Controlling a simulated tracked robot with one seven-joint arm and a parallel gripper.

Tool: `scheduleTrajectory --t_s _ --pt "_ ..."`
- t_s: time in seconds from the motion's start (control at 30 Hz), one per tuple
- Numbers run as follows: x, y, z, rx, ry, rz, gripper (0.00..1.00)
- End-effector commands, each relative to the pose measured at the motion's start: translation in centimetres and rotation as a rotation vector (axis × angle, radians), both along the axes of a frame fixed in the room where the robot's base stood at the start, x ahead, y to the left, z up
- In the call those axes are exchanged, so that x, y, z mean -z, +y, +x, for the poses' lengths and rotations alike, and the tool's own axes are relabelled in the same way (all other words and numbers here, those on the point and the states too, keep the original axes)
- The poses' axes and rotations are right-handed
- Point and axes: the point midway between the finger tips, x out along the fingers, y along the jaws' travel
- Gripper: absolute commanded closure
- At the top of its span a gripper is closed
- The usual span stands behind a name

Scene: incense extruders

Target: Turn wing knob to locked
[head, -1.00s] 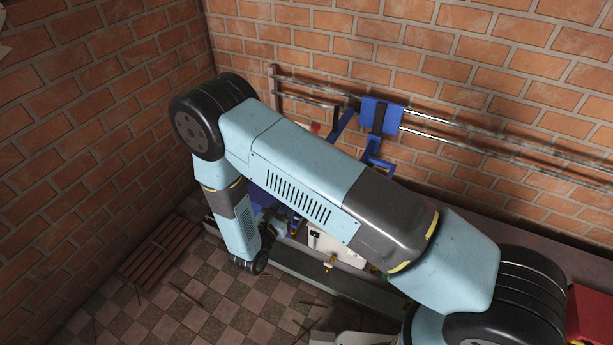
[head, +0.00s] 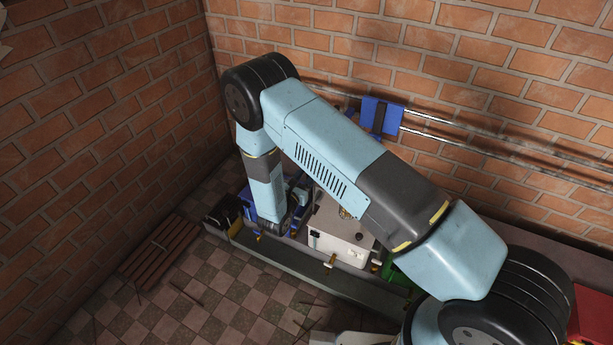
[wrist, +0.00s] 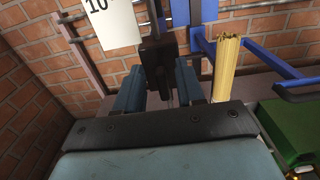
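I cannot clearly identify the wing knob in either view. In the wrist view my gripper (wrist: 160,88) has its two blue fingers spread apart. A dark block (wrist: 157,58) with an upright stem shows between and just beyond the fingertips; I cannot tell whether they touch it. In the head view my arm hides the gripper tips. A white box (head: 335,246) with a dark round part on top (head: 358,236) and a small brass fitting at its front (head: 330,262) stands to the right of my wrist.
In the wrist view an upright bundle of yellow sticks (wrist: 225,68) stands right of the fingers, beside blue bars (wrist: 262,62). A green object (wrist: 292,128) is at lower right. A blue bracket (head: 381,114) sits on wall rails. A slatted wooden piece (head: 160,254) lies on the floor.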

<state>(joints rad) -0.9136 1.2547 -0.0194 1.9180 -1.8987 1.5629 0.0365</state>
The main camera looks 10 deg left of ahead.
Motion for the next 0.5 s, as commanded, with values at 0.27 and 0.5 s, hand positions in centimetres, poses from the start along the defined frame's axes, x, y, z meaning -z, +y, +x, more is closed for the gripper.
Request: scheduleTrajectory --t_s 0.27,0.5 --pt "0.00 -0.11 0.27 0.000 0.000 -0.001 0.62" --pt "0.00 -0.11 0.25 0.000 0.000 -0.001 0.79"
